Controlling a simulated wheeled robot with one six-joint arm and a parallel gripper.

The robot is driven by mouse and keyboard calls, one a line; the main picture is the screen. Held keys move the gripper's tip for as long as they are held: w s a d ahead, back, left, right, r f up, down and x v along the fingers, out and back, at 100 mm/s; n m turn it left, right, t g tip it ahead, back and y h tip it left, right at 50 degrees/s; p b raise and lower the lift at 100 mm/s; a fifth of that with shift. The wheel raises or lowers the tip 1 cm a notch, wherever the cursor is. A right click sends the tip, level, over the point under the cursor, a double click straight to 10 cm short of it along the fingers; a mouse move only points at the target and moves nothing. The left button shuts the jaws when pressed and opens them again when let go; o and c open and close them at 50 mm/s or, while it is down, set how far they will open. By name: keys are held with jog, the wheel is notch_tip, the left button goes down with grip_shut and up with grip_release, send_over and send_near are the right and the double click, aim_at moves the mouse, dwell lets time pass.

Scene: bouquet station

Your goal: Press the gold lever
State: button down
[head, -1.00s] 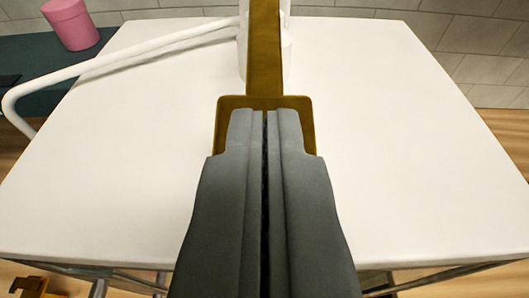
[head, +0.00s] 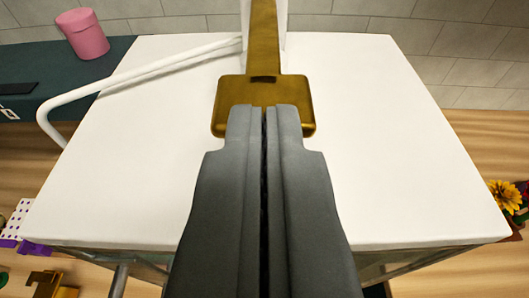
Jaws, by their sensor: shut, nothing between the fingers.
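The gold lever (head: 263,45) is a long bar that runs toward me from a white upright post at the far side of the white table, and it ends in a wide flat paddle (head: 263,91). My gripper (head: 264,110) is shut and empty. Its fingertips overlap the near part of the paddle in the picture and hide some of it. I cannot tell whether they touch it.
A white bent tube (head: 130,78) runs from the post past the left edge of the white tabletop (head: 400,150). A pink canister (head: 84,35) stands on a dark surface at the far left. Yellow flowers (head: 505,196) show at the right edge. The tabletop is otherwise clear.

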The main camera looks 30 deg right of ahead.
jog(key=s+a, duration=0.5)
jog(key=s, duration=0.3)
jog(key=shift+s+a+f, duration=0.15)
jog(key=shift+a+f, duration=0.1)
dwell(0.9)
jog(key=s+a+f+n+t+y, duration=0.2)
jog(key=s+a+f, duration=0.4)
jog(key=s+f, duration=0.5)
jog(key=s+a+f+n+t+y, duration=0.2)
jog(key=s+a+f+n+y, duration=0.2)
jog(key=s+f, duration=0.8)
jog(key=a+f+y, duration=0.2)
jog(key=a, duration=0.1)
jog(key=shift+a+f+n+t, duration=0.15)
jog(key=shift+f+n+t, duration=0.15)
jog(key=shift+n+t, duration=0.1)
